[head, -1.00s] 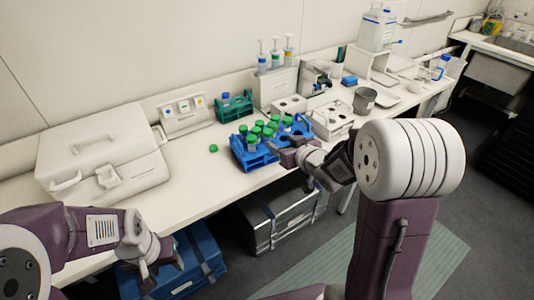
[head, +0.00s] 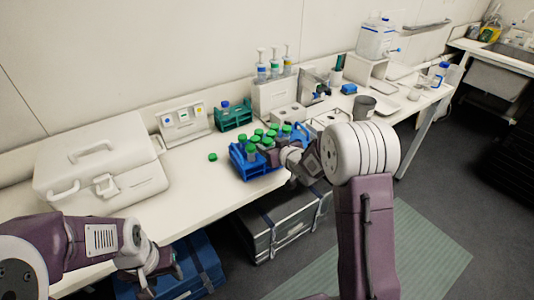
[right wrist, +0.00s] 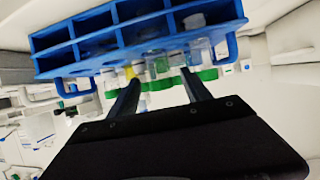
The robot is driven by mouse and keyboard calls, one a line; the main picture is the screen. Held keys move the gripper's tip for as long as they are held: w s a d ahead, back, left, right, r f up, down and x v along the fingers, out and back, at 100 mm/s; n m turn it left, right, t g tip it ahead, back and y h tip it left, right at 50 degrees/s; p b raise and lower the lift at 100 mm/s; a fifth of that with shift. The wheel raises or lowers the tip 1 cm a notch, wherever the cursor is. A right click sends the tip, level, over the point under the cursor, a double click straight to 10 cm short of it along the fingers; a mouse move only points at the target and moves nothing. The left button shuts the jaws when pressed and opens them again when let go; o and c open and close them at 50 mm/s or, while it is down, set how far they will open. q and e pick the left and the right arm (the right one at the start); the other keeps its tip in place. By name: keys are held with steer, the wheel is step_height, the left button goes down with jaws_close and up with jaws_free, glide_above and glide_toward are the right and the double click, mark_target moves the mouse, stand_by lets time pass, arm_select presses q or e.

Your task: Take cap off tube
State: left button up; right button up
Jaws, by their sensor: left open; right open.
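A blue rack (head: 256,171) stands near the bench's front edge and holds several green-capped tubes (head: 254,139). In the right wrist view the rack (right wrist: 130,38) fills the top, with clear tubes below it and green caps (right wrist: 208,75) behind the fingers. My right gripper (head: 272,157) is at the rack's right front side. A loose green cap (head: 213,157) lies on the bench left of the rack. My left gripper (head: 160,272) is open and empty, low in front of the bench.
A white case (head: 100,172) stands on the left of the bench. A teal rack (head: 233,115), a white pipette stand (head: 275,97) and a grey cup (head: 364,106) are behind and to the right.

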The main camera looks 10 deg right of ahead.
steer(key=shift+s, duration=0.1)
steer(key=shift+c, duration=1.2)
steer(key=shift+r, duration=0.1)
jaws_close()
step_height(320, 180, up, 18)
steer(key=p, duration=0.7)
